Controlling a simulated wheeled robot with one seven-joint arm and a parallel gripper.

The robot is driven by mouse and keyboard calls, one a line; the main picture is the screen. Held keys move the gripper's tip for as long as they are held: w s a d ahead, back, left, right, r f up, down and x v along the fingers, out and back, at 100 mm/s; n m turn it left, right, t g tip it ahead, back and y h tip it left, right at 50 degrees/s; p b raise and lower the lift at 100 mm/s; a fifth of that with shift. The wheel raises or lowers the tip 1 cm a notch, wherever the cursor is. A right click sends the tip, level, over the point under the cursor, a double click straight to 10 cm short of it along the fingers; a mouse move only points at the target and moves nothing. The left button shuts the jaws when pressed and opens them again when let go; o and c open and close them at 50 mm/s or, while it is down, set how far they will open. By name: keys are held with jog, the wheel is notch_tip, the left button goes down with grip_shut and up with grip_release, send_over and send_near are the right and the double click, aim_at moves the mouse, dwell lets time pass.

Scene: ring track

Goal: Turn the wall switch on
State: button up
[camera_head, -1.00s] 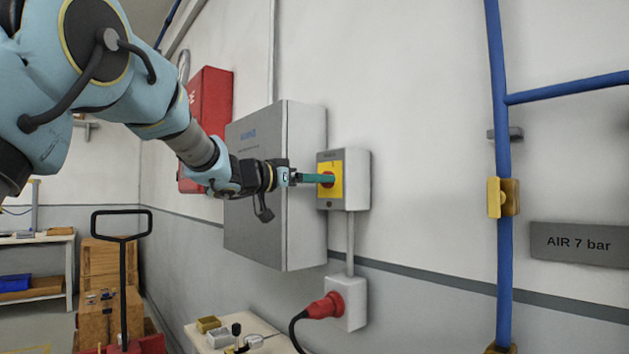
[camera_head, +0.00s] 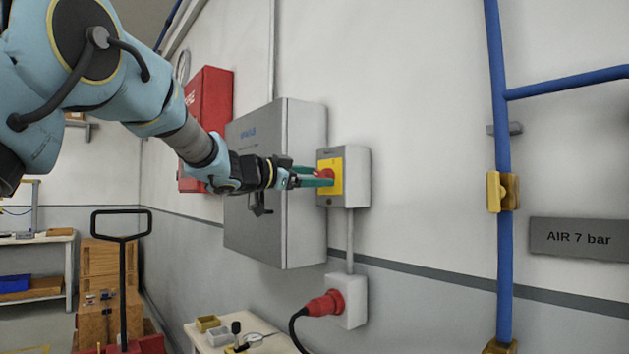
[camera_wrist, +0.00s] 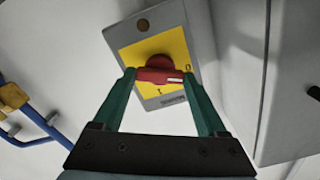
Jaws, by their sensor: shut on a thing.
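The wall switch is a grey box (camera_head: 357,180) with a yellow plate (camera_head: 337,188) and a red rotary knob (camera_head: 326,175). In the wrist view the red knob (camera_wrist: 158,74) has a bar handle with a white mark near its right end. Small marks, seemingly O and I, show on the yellow plate (camera_wrist: 130,58) beside and below that end. My gripper (camera_head: 318,176) reaches the switch from the left. In the wrist view my gripper (camera_wrist: 159,76) has its green fingers shut on the two ends of the handle. The plate looks tilted in that view.
A large grey cabinet (camera_head: 300,190) stands out from the wall just left of the switch, close to my wrist. Below are a red plug (camera_head: 325,305) in a socket and a small table (camera_head: 265,345). A blue pipe (camera_head: 502,130) runs at right; the wall between is bare.

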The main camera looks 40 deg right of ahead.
jog(key=shift+f+m+b, duration=0.1)
jog(key=shift+m+b, duration=3)
jog(key=shift+m, duration=3.3)
jog(key=o, duration=1.3)
jog(key=a+b, duration=0.2)
jog(key=a, duration=0.8)
jog(key=shift+w+a, duration=0.3)
jog(key=shift+a, duration=0.1)
